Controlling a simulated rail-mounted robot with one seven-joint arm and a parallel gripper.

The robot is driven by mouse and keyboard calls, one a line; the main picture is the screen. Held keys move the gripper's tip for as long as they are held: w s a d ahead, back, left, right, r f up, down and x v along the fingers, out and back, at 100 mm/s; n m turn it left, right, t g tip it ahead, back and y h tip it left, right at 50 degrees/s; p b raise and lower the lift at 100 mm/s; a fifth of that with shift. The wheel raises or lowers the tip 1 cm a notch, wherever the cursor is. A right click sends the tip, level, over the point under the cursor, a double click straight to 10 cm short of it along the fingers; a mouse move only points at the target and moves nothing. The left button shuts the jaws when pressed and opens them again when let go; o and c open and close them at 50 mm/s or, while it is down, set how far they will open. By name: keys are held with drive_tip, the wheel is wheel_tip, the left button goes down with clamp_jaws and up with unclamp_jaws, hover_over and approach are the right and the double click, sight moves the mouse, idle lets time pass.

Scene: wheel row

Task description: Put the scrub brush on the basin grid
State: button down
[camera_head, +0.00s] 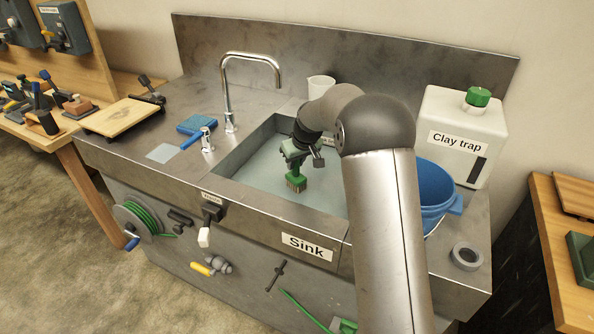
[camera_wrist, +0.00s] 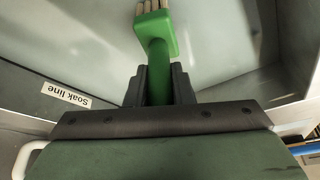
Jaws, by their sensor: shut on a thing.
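The scrub brush (camera_head: 297,183) has a green body and pale bristles that point down in the head view. My gripper (camera_head: 294,160) is shut on its green handle and holds it over the sink basin (camera_head: 262,172). In the wrist view the brush (camera_wrist: 157,38) reaches forward from between the dark fingers of my gripper (camera_wrist: 158,84), bristles toward the top edge. I cannot make out separate grid bars in the basin. My arm hides the right part of the basin. I cannot tell whether the bristles touch the basin floor.
The steel faucet (camera_head: 230,90) stands behind the basin. A blue brush or scraper (camera_head: 197,124) lies left of it. A blue bucket (camera_head: 434,187), the clay trap (camera_head: 457,130) and a grey tape roll (camera_head: 466,256) are on the right. The "Soak line" label (camera_wrist: 66,94) is on the basin wall.

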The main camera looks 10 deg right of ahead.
sight(298, 166)
drive_tip(key=shift+f, duration=1.55)
drive_tip(key=shift+f, duration=0.1)
drive_tip(key=shift+f, duration=0.15)
drive_tip(key=c, duration=1.3)
unclamp_jaws()
drive_tip(key=shift+o, duration=0.2)
drive_tip(key=shift+s+r, duration=0.1)
drive_tip(key=shift+r, duration=0.35)
drive_tip(key=v, duration=1.2)
drive_tip(key=s+m+g+h+p, duration=0.1)
drive_tip(key=s+m+g, duration=0.3)
drive_tip(key=s, duration=3.6)
drive_tip(key=shift+d+h+p, duration=0.2)
drive_tip(key=shift+h+p, duration=0.1)
drive_tip(key=shift+p, duration=0.55)
